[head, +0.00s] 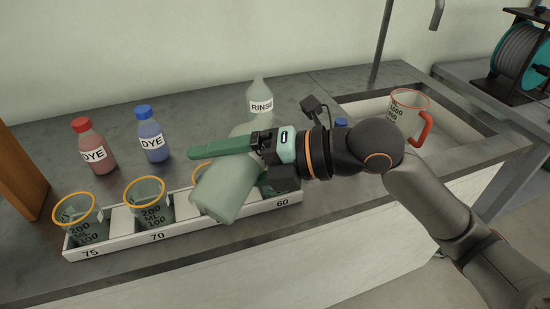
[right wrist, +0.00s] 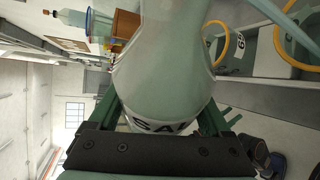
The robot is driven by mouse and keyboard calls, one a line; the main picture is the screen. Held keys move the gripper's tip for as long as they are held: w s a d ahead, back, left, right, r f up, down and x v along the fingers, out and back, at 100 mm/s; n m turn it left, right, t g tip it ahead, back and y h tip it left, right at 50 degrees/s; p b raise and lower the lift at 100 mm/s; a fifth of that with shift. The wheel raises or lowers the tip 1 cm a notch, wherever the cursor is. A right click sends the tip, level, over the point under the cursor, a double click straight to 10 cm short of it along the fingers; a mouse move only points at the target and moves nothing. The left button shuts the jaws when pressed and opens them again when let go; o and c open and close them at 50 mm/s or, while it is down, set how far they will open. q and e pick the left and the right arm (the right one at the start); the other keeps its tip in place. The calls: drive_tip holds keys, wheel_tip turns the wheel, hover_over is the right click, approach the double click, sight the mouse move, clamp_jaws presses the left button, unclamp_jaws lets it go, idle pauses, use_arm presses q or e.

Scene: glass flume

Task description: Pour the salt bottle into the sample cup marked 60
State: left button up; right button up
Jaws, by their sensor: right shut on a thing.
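My right gripper (head: 222,152) is shut on the salt bottle (head: 226,188), a pale translucent bottle held tilted over the right half of the cup rack (head: 115,240). Its mouth is not clear to see. In the right wrist view, the bottle (right wrist: 165,65) fills the middle, with part of its label, "SA…", between the fingers. The rack mark 60 (head: 282,202) shows at the right end. The cup there is mostly hidden behind the bottle and gripper. A yellow rim (head: 199,166) shows just behind the bottle's left side. My left gripper is out of view.
Yellow-rimmed cups stand at 75 (head: 77,217) and 70 (head: 149,202). A red-capped dye bottle (head: 92,147), a blue-capped dye bottle (head: 152,136) and a rinse bottle (head: 260,96) stand behind. A red-handled jug (head: 405,112) stands in the basin at right.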

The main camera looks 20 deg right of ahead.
drive_tip(key=shift+w+d+m+y, duration=0.15)
drive_tip(key=shift+w+m+y, duration=0.05)
drive_tip(key=shift+m+y, duration=0.25)
idle(2.1)
